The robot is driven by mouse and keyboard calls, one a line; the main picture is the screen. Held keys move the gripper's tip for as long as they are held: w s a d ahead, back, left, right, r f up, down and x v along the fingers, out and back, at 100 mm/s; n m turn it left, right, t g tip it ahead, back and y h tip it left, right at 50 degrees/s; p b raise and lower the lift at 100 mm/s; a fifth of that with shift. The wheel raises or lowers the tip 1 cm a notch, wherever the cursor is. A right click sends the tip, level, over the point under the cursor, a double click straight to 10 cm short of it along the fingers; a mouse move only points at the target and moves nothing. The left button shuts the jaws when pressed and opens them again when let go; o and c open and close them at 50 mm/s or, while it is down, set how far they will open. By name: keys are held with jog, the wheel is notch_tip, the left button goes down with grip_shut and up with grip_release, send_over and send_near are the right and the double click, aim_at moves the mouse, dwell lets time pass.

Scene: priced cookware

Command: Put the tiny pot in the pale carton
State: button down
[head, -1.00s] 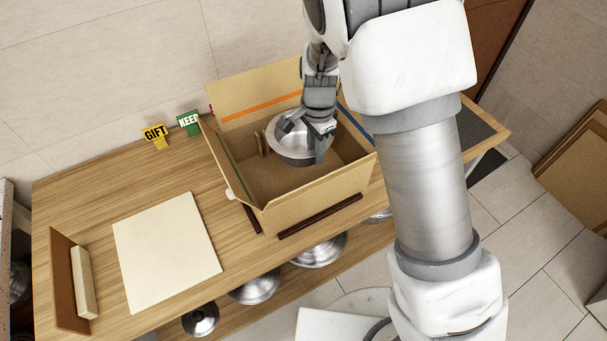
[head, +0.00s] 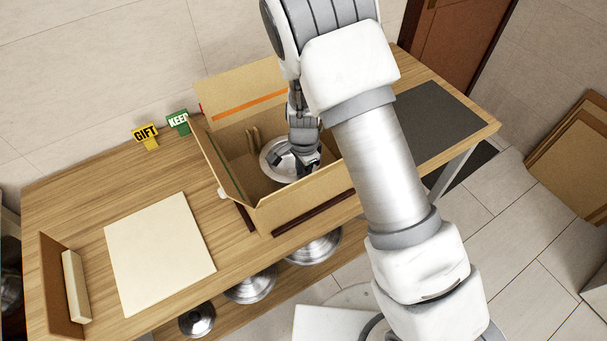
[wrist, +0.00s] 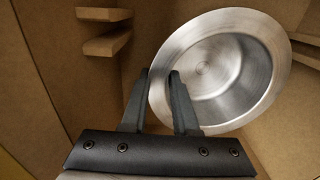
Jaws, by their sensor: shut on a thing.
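The tiny pot (head: 278,163) is a round silver metal pot with a wide rim. My gripper (head: 306,168) is shut on its rim and holds it within the open cardboard carton (head: 300,208). In the wrist view the pot (wrist: 235,75) is tilted, and the fingers (wrist: 160,85) pinch the left edge of its rim. Carton walls surround it there. I cannot tell whether the pot touches the carton floor. My arm hides the carton's right side in the head view.
A yellow GIFT sign (head: 146,136) and a green KEEP sign (head: 179,123) stand at the table's back. A cream board (head: 160,253) lies to the left and a dark mat (head: 428,125) to the right. Several metal lids or pots (head: 250,286) sit on the lower shelf.

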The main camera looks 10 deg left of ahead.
jog(key=shift+f, duration=0.15)
jog(key=c, duration=0.7)
grip_release()
notch_tip(320, 180, up, 13)
jog(key=s+d+r+n+t+y, duration=0.1)
jog(key=s+d+r+n, duration=0.15)
jog(key=d+r, duration=0.4)
jog(key=s+d+r+n+t+y, duration=0.1)
jog(key=s+d+r+n, duration=0.15)
jog(key=r, duration=0.65)
jog(key=s+d+r+n+t, duration=0.1)
jog(key=s+d+r+n, duration=0.1)
jog(key=s+d, duration=0.1)
jog(key=s+d+r+n+t+h, duration=0.1)
jog(key=s+d+r, duration=0.2)
jog(key=s, duration=0.3)
jog(key=s+d+r+n+t+h, duration=0.1)
jog(key=s+d+r+n, duration=0.1)
jog(key=s+d, duration=0.2)
jog(key=shift+s+d+r+n+t+p, duration=0.15)
jog(key=shift+s+d+n+t+p, duration=0.1)
jog(key=shift+n+t+p, duration=0.1)
